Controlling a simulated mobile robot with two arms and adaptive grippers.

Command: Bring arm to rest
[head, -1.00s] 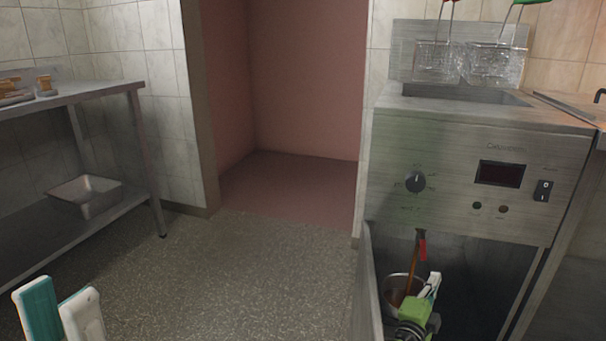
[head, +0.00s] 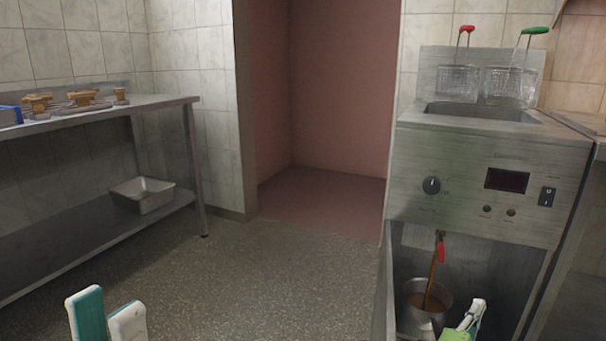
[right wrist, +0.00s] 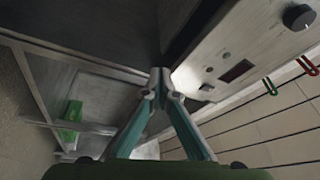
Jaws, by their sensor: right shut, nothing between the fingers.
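My left gripper (head: 106,302) is at the lower left of the head view, its two teal and white fingers apart, with nothing seen between them. My right gripper (head: 476,310) is low at the open cabinet under the fryer, in front and to the right of a metal pot (head: 425,315). In the right wrist view, the right gripper's fingertips (right wrist: 160,76) meet, and nothing is held. The lower parts of both grippers are cut off by the head view's bottom edge.
The fryer (head: 470,165) has a knob, a display and two hanging baskets. A red-marked handle (head: 437,262) stands in the pot. At left, a steel table (head: 100,108) bears several small items, with a metal tray (head: 142,195) below. The middle floor (head: 255,275) is clear.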

